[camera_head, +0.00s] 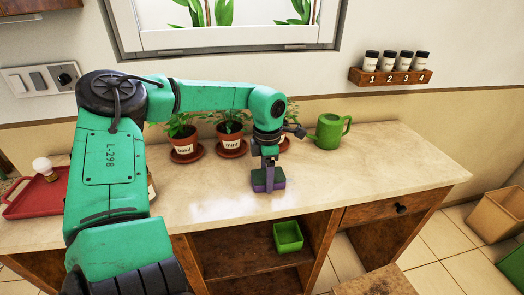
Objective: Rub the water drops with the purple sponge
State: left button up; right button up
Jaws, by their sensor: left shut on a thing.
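My left gripper (268,175) reaches down over the counter in the middle of the view. It is shut on the purple sponge (278,184), which shows as a small purple block low between and beside the fingers. The sponge is at or just above the counter top (350,180); I cannot tell whether it touches. The water drops are too small to make out; a shiny pale patch (212,207) lies on the counter to the left of the sponge. My right gripper is not in view.
Potted plants labelled basil (184,145) and mint (231,142), plus a third pot partly hidden by my arm, stand at the back. A red tray (22,207) lies left. A green box (288,236) sits in the shelf below.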

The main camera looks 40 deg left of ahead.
pick_arm(q)
notch_tip(320, 180, up, 2)
jog(key=shift+r, duration=0.15)
jog(key=shift+w+d+r+p, duration=0.1)
jog(key=shift+w+r+p, duration=0.05)
jog(key=shift+r+p, duration=0.4)
jog(key=shift+w+d+r+p, duration=0.1)
jog(key=shift+r+p, duration=0.4)
jog(key=shift+r, duration=0.05)
notch_tip(320, 180, up, 2)
jog(key=shift+s+a+r+p, duration=0.1)
jog(key=shift+r+p, duration=0.05)
jog(key=shift+p, duration=0.65)
jog(key=shift+r+p, duration=0.35)
jog(key=shift+r, duration=0.15)
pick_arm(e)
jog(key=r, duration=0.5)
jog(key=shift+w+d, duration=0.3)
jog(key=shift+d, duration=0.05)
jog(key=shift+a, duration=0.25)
